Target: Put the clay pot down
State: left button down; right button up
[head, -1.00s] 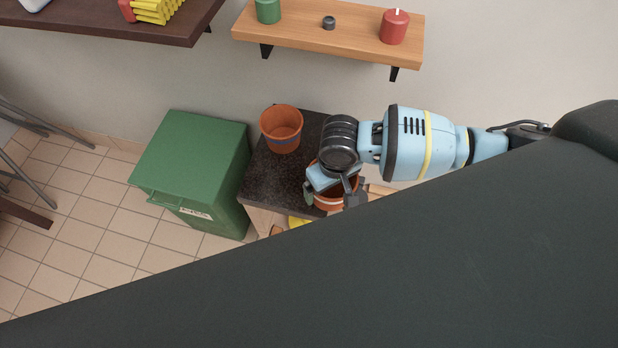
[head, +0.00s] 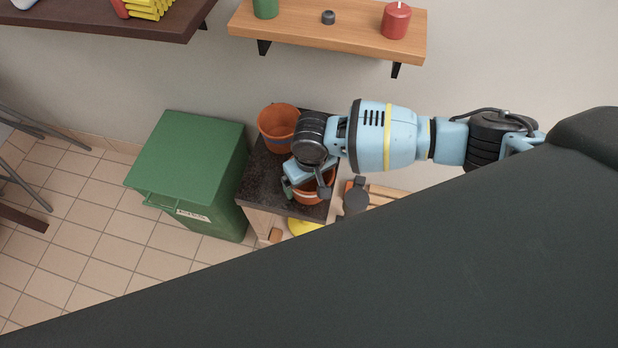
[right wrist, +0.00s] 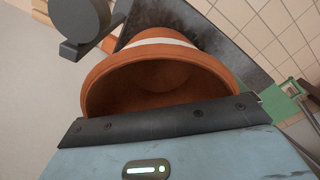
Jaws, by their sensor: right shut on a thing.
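The clay pot (head: 309,196), orange with a white band, is in my right gripper (head: 307,190) in the head view. The jaws are shut on it, and the gripper hides much of it. It is over the front right part of a dark stone top (head: 262,182); I cannot tell whether it touches it. In the right wrist view the pot's open mouth (right wrist: 160,84) faces the camera, with the dark top (right wrist: 190,18) behind it. My left gripper is not in view.
A second orange pot (head: 278,128) with a blue band stands at the back of the top, close to my gripper. A green bin (head: 190,160) stands left of it. A wooden shelf (head: 300,32) with candles hangs above. The top's left front is clear.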

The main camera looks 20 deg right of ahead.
jog(key=o, duration=1.1)
jog(key=shift+f, duration=0.1)
jog(key=shift+s+d+r+p, duration=0.1)
jog(key=shift+r+p, duration=0.5)
jog(key=shift+r, duration=2.5)
jog(key=shift+s+r+p, duration=0.1)
jog(key=shift+r+p, duration=0.45)
jog(key=shift+r, duration=2.5)
